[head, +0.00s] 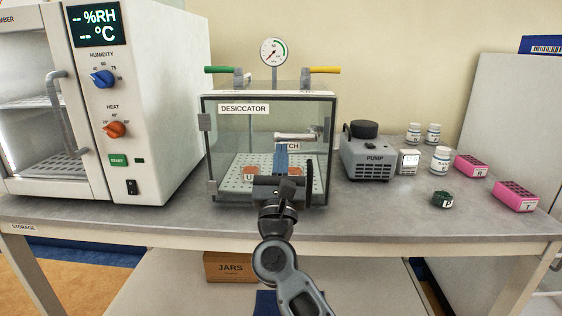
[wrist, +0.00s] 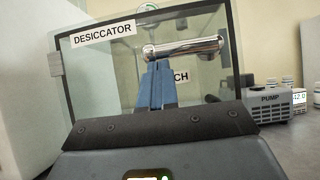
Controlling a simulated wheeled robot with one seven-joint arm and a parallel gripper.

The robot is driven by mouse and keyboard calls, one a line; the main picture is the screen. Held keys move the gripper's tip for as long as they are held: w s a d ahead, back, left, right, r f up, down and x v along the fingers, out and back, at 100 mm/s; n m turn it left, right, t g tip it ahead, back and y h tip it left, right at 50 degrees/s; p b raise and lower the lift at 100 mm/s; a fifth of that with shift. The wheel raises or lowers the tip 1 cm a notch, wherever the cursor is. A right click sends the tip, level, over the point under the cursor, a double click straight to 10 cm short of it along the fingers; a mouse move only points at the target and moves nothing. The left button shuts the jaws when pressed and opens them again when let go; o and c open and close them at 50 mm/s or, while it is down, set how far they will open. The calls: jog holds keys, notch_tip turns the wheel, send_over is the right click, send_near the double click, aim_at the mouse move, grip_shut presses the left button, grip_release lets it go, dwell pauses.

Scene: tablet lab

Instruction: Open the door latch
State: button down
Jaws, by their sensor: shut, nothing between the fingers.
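The desiccator (head: 262,108) is a clear box with a dark-framed front door, standing on the bench; its door looks shut. In the wrist view the latch (wrist: 190,47) lies across the picture just beyond my fingertips. My gripper (head: 281,146) has blue fingers pressed together, empty, just below the lever's left end. In the wrist view the gripper (wrist: 157,66) tips reach up to the lever; whether they touch it I cannot tell.
A humidity chamber (head: 165,100) stands close on the left. The pump (head: 367,155) is right of the desiccator, with white bottles (head: 440,160) and pink racks (head: 515,195) further right. A gauge (head: 273,52) and green and yellow valve handles top the desiccator. Bench space in front is narrow.

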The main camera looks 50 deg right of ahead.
aim_at(278, 135)
jog(key=shift+w+a+r+m+g+h+b, duration=0.1)
jog(key=shift+r+m+g+h+b, duration=0.15)
jog(key=shift+m+g+b, duration=0.3)
jog(key=shift+w+r+m+g+h+b, duration=0.1)
jog(key=shift+m+g+h+b, duration=0.2)
jog(key=shift+m, duration=0.45)
jog(key=m+g+b, duration=0.1)
jog(key=m, duration=0.1)
jog(key=r+m+g+h+b, duration=0.1)
jog(key=m+g+b, duration=0.1)
jog(key=shift+w+a+r+m+h, duration=0.15)
jog(key=shift+a+m+h, duration=0.1)
jog(key=shift+m, duration=0.15)
notch_tip(278, 135, up, 3)
jog(key=m+g+b, duration=0.2)
jog(key=m+b, duration=0.1)
jog(key=m+g+b, duration=0.3)
jog(key=m, duration=0.1)
jog(key=shift+d, duration=0.15)
jog(key=shift+s+d+r+m+g+y+b, duration=0.5)
jog(key=shift+r+m+g+y+b, duration=0.3)
jog(key=shift+m+b, duration=0.95)
jog(key=shift+s+d+r+m+g+y+b, duration=0.35)
jog(key=shift+s+r+m+g+y+b, duration=0.45)
jog(key=shift+m+b, duration=1)
jog(key=shift+s+d+r+m+g+y+b, duration=0.5)
jog(key=shift+r+m+b, duration=0.45)
jog(key=shift+m+b, duration=0.8)
jog(key=shift+w, duration=0.1)
jog(key=shift+a, duration=0.1)
